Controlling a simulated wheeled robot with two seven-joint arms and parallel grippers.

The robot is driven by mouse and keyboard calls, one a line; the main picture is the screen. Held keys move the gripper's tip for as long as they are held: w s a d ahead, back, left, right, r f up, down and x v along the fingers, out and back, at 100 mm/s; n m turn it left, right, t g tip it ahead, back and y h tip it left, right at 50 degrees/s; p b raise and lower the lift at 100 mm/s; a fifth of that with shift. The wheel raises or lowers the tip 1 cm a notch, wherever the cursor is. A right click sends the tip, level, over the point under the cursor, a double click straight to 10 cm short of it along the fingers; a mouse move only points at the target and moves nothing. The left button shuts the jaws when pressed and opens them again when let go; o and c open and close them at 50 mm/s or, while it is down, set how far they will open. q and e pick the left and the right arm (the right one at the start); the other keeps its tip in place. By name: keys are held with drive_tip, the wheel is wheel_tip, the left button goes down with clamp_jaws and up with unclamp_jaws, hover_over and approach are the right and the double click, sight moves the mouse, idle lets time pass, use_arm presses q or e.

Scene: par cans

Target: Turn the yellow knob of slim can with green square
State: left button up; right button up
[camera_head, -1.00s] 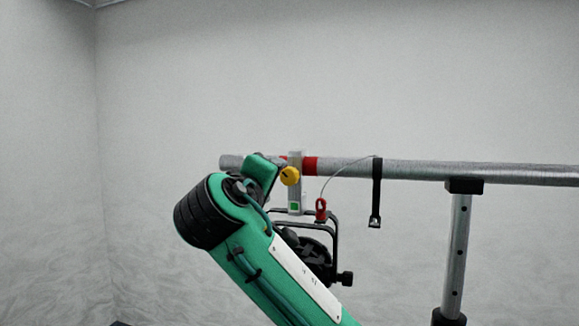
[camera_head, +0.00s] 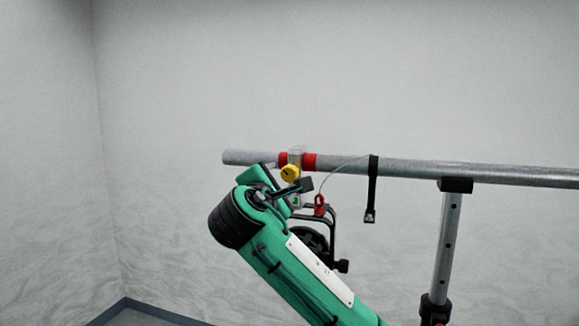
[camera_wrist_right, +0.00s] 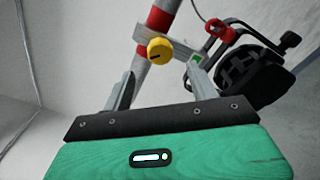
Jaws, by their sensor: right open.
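The yellow knob (camera_head: 290,173) is on the light grey clamp that hangs from the silver bar between red bands. In the right wrist view the knob (camera_wrist_right: 160,48) shows ahead, near the middle and beyond the fingertips. The green square (camera_wrist_right: 197,59) is on the clamp's lower part, right of the knob. The black can (camera_wrist_right: 252,75) hangs below, partly hidden by my right arm in the head view. My right gripper (camera_wrist_right: 160,85) is open and empty, its fingers spread to either side below the knob, apart from it. My left gripper is out of view.
The silver bar (camera_head: 410,171) runs across the right half on an upright stand (camera_head: 449,240). A black strap (camera_head: 373,190) hangs from the bar, and a thin cable leads to a red clip (camera_head: 319,205) beside the can. The left side is clear up to the walls.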

sight(289, 175)
drive_tip(key=p+x, duration=0.4)
drive_tip(key=x, duration=0.4)
drive_tip(key=shift+w+d+r, duration=0.1)
drive_tip(key=shift+w, duration=0.1)
drive_tip(key=shift+w+d, duration=0.15)
drive_tip(key=shift+w, duration=0.2)
drive_tip(key=c, duration=1)
